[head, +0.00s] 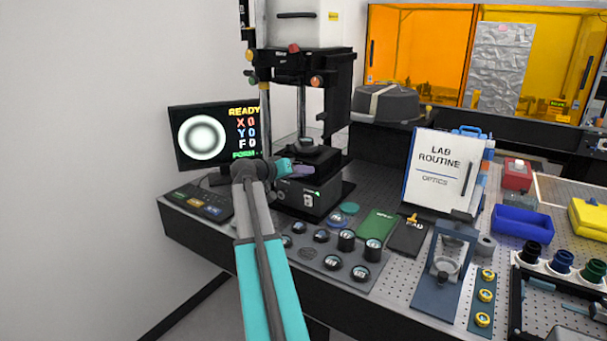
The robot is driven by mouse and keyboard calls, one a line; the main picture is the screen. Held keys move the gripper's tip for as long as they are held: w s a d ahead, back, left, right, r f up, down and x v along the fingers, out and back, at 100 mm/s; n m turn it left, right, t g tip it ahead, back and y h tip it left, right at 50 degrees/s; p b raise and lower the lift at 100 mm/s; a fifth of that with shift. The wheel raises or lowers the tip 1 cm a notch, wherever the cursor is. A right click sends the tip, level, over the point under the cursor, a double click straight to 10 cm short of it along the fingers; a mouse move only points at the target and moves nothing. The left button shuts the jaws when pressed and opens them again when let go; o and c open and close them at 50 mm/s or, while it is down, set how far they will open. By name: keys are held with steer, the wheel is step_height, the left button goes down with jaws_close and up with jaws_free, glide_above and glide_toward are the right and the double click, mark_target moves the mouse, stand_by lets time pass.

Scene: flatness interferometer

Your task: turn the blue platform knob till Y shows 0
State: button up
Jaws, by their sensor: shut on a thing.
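The monitor (215,137) at the left shows READY, a round white ring pattern, and the readings X 0, Y 0 and F 0. The interferometer (303,80) stands right of it, with its dark sample platform (318,158) low on its column. My gripper (292,169) is at the platform's front left side, shut on what appears to be the blue platform knob. The knob is almost wholly hidden by the jaws and wrist, so its turn cannot be read. A small round part sits on top of the platform.
A tray (318,262) with several round optics lies in front of the instrument. A keypad (197,201) lies below the monitor. A green pad (377,224), a LAB ROUTINE board (438,165) and a blue bin (522,225) stand to the right.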

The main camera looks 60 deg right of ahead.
steer(key=shift+a+f, duration=0.15)
steer(key=o, duration=1)
steer(key=shift+a, duration=0.1)
steer(key=shift+o, duration=0.2)
steer(key=shift+r, duration=0.2)
steer(key=b+v, duration=0.3)
steer(key=v, duration=1)
steer(key=shift+a, duration=0.25)
